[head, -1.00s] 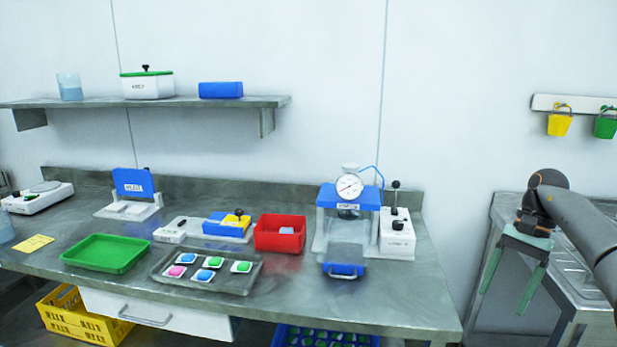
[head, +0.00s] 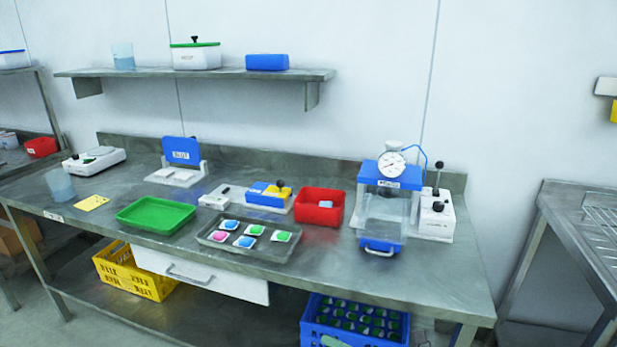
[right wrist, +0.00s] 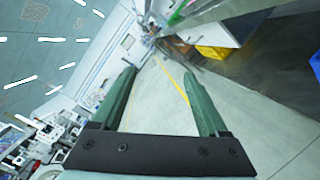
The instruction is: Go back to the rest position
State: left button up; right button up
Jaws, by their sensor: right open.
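My right gripper (right wrist: 160,75) shows in the right wrist view, its two green fingers spread apart with nothing between them. Beyond them are floor and part of a bench, so it is clear of the objects. In the head view I cannot make it out clearly. My left gripper is in neither view.
The steel workbench (head: 330,272) carries a green tray (head: 156,215), a dark tray (head: 268,248) of coloured pieces, a red bin (head: 320,206) and a gauge press (head: 391,190). A yellow crate (head: 150,285) and a blue crate (head: 312,325) sit below. Another steel table (head: 560,205) stands at right.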

jog(key=s+d+f+m+h, duration=0.3)
jog(key=s+m, duration=0.4)
jog(key=m, duration=0.4)
jog(key=s+d+f+m+h, duration=0.4)
jog(key=s+f+m+h, duration=0.2)
jog(key=m, duration=0.6)
jog(key=s+d+f+m+h+p, duration=0.1)
jog(key=s+d+f+m+h, duration=0.2)
jog(key=s+f+m, duration=0.4)
jog(key=s+m+h, duration=0.1)
jog(key=s+m, duration=0.1)
jog(key=m, duration=0.2)
jog(key=shift+s+d+m+h, duration=0.25)
jog(key=shift+d+m+h, duration=0.05)
jog(key=shift+c, duration=0.4)
